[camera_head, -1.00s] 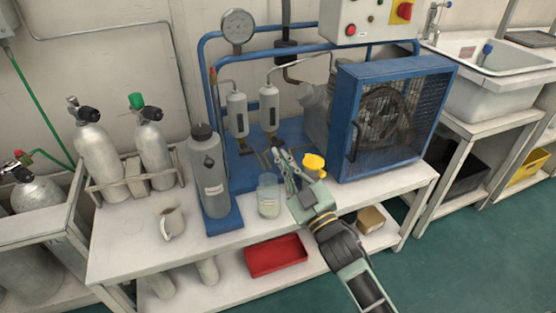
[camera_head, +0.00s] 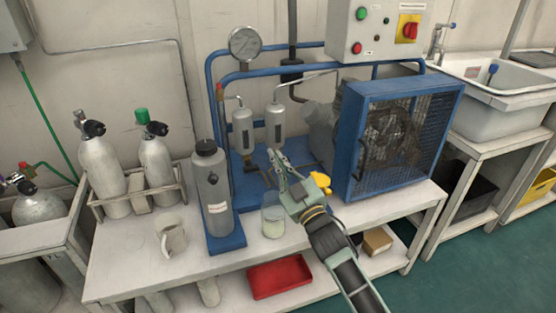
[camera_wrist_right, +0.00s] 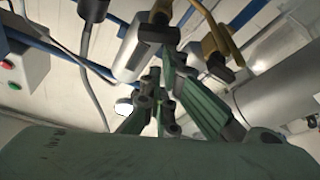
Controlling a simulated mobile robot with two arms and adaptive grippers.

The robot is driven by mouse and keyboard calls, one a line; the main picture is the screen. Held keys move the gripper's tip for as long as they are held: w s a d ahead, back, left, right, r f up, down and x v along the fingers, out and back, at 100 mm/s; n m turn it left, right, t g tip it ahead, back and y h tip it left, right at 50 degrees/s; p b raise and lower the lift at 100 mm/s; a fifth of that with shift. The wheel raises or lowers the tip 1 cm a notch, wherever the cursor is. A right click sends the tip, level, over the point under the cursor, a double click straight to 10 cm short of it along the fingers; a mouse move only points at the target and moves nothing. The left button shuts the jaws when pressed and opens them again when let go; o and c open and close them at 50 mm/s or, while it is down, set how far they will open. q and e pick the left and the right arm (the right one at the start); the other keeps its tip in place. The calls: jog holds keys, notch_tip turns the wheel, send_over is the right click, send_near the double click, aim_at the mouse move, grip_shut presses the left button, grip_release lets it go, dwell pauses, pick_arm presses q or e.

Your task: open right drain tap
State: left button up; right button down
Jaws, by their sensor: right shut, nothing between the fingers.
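Two grey filter canisters hang on the blue-framed panel, the left one (camera_head: 243,131) and the right one (camera_head: 275,124). Their drain taps are at their lower ends. The right tap is mostly hidden behind my right gripper (camera_head: 276,158), whose fingertips are just below the right canister. The right gripper is shut with nothing held. In the right wrist view, its green fingers (camera_wrist_right: 165,100) point up toward a pale canister (camera_wrist_right: 138,48) and brass tap parts (camera_wrist_right: 215,45). I cannot tell whether the fingers touch the tap. My left gripper is not in view.
A yellow part (camera_head: 320,184) and the blue fan cage (camera_head: 400,135) are close on the right.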

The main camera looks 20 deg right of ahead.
dwell(0.3)
jog(key=shift+a+n+p, duration=0.1)
jog(key=shift+n+p, duration=0.2)
jog(key=shift+n, duration=0.2)
jog(key=shift+y, duration=0.3)
